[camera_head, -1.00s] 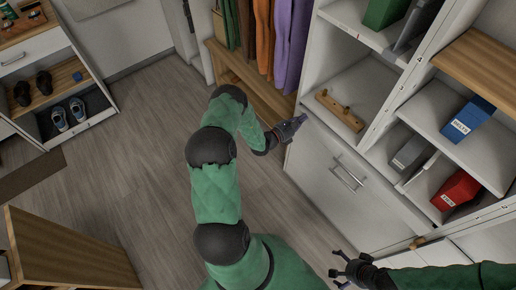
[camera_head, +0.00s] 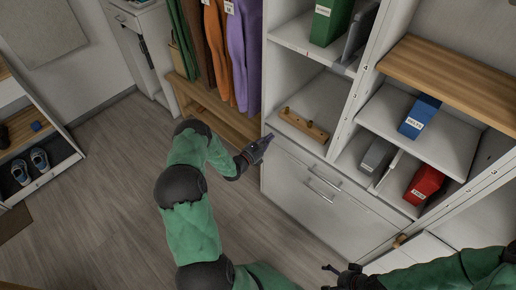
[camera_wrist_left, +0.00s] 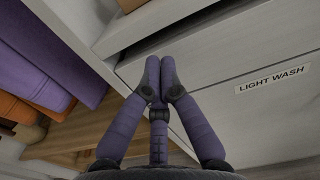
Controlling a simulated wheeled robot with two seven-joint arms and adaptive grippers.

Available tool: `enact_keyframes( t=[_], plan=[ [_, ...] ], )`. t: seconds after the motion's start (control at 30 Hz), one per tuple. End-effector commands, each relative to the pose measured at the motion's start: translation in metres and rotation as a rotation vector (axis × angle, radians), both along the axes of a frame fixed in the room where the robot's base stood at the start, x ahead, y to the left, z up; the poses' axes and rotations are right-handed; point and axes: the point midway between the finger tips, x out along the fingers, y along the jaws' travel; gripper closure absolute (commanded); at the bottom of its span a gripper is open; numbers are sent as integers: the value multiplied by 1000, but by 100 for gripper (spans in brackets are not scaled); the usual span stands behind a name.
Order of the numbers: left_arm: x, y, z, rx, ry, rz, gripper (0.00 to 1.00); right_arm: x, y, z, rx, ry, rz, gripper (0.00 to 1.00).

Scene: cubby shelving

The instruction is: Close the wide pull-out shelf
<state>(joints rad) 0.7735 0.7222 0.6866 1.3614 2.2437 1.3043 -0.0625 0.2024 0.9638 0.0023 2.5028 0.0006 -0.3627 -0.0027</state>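The wide pull-out shelf is hard to single out in the head view. A white cabinet front (camera_head: 300,205) with a metal handle (camera_head: 322,190) stands below a compartment holding a wooden peg block (camera_head: 303,126). In the left wrist view, a pale front panel (camera_wrist_left: 235,115) labelled "LIGHT WASH" lies under a dark gap (camera_wrist_left: 175,33). My left gripper (camera_head: 262,144) is at the cabinet's left front corner. Its fingertips (camera_wrist_left: 160,66) are together and empty, close over the panel's upper part; contact is unclear. My right gripper (camera_head: 328,277) is low in the picture, its fingers apart and empty.
Hanging clothes (camera_head: 236,55) and a wooden bench (camera_head: 205,108) are left of the cabinet. Red (camera_head: 424,184) and blue (camera_head: 418,117) boxes sit in the right cubbies. A shoe rack (camera_head: 45,145) stands far left. The floor (camera_head: 110,190) between is clear.

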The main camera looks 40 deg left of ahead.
Motion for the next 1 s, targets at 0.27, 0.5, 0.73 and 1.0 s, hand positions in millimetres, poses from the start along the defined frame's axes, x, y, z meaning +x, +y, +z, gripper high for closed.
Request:
enact_keyframes(
  t=[0.27,0.5,0.73,1.0],
  plan=[
    [-53,10,1,-6,5,0,100,0,0,18,0,0,0,0],
    [-92,13,0,-5,5,-1,100,0,0,28,0,1,0,0],
    [-106,13,-1,-5,3,-4,100,0,0,31,0,1,0,0],
    [-106,6,-3,-6,14,-25,100,0,0,31,0,1,0,0]
  ],
)
